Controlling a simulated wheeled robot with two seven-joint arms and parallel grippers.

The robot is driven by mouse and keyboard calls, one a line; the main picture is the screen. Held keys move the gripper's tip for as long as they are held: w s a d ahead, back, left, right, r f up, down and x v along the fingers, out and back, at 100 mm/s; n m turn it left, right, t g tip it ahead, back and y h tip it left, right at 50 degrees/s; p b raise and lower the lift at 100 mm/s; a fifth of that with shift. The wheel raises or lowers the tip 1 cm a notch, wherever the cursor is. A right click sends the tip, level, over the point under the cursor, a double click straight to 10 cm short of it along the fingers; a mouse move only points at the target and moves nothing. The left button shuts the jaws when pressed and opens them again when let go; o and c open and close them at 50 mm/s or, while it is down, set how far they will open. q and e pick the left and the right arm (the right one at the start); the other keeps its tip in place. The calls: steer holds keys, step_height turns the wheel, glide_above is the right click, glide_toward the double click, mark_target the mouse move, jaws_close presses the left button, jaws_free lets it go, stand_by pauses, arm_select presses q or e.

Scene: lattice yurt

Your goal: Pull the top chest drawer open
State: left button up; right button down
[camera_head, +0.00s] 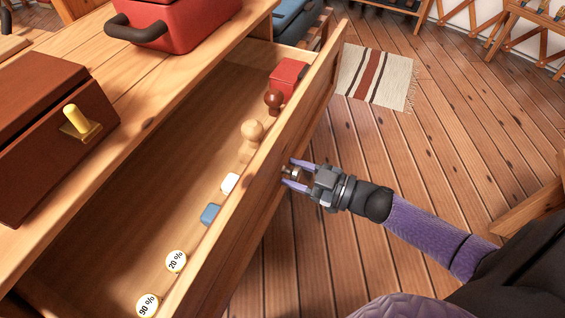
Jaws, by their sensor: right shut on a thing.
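The top chest drawer (285,140) stands pulled well out from the wooden chest (150,97), with its inside in view. My right gripper (290,174) is at the outer side of the drawer front, shut on the drawer's knob (291,171), which shows between its purple fingers. My left gripper is out of view.
On the chest top are a dark brown box (50,130) with a yellow knob and a red case (180,22) with a dark handle. A striped rug (375,75) lies on the plank floor (440,150). Open floor lies right of the drawer.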

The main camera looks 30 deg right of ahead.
steer(key=v, duration=0.3)
steer(key=shift+s+p, duration=0.1)
steer(key=shift+p, duration=0.25)
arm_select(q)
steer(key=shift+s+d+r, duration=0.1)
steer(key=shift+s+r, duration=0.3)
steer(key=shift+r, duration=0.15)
arm_select(e)
steer(key=shift+s+d, duration=0.25)
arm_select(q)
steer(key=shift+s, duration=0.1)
